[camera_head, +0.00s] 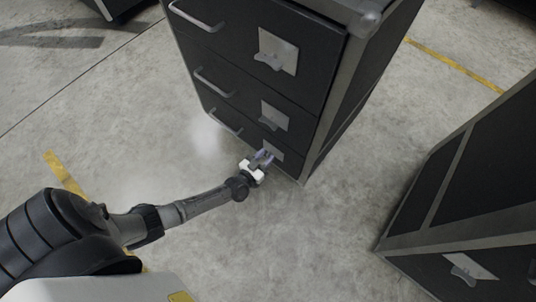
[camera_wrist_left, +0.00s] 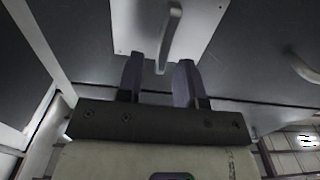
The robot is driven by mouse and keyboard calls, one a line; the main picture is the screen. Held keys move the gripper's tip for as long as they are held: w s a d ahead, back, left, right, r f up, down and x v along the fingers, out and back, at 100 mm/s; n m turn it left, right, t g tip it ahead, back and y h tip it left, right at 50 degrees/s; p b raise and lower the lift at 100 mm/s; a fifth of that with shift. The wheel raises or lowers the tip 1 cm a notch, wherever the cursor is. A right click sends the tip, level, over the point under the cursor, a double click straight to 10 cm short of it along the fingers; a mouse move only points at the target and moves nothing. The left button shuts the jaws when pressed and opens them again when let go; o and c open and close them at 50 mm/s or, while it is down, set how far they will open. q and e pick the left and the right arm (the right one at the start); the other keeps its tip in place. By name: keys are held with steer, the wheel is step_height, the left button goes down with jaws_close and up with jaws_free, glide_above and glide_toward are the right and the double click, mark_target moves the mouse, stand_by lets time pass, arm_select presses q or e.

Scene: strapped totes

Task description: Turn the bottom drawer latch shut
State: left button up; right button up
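The bottom drawer (camera_head: 248,130) is the lowest of three in a dark cabinet, and its front looks closed. Its latch plate (camera_head: 277,151) is partly hidden behind my left gripper (camera_head: 263,158). In the left wrist view the grey latch lever (camera_wrist_left: 172,36) stands out from the pale plate (camera_wrist_left: 203,22), slightly slanted. My left gripper (camera_wrist_left: 159,64) is open, with one finger on each side of the lever's near end. Gaps show between the fingers and the lever; I cannot tell whether either finger touches it. My right gripper is not in view.
The upper latch (camera_head: 270,60) and middle latch (camera_head: 270,123) sit on pale plates above. The bottom drawer handle (camera_head: 226,124) is left of my gripper. A second dark cabinet (camera_head: 470,190) stands at right. The concrete floor between the cabinets is clear.

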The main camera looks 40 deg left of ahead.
arm_select(q)
steer(key=shift+w, duration=0.85)
steer(key=shift+c, duration=0.2)
jaws_close()
